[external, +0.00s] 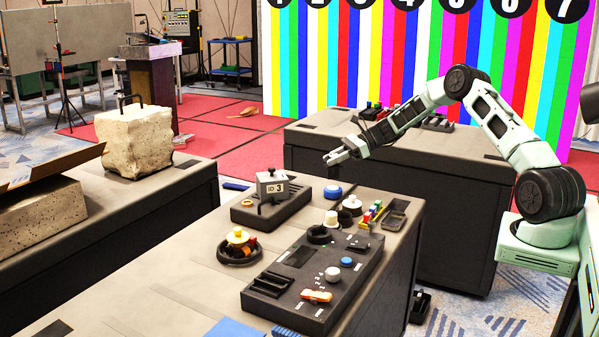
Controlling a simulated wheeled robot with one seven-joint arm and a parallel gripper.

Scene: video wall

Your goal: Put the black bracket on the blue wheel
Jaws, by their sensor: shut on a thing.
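A smaller blue knob (347,262) sits on the black panel. My gripper is apart from both.
A grey box marked 3 (272,184) stands on a black tray (290,210). A black panel (270,310) carries knobs and an orange piece (317,296). A stone block (133,145) stands on the left table.

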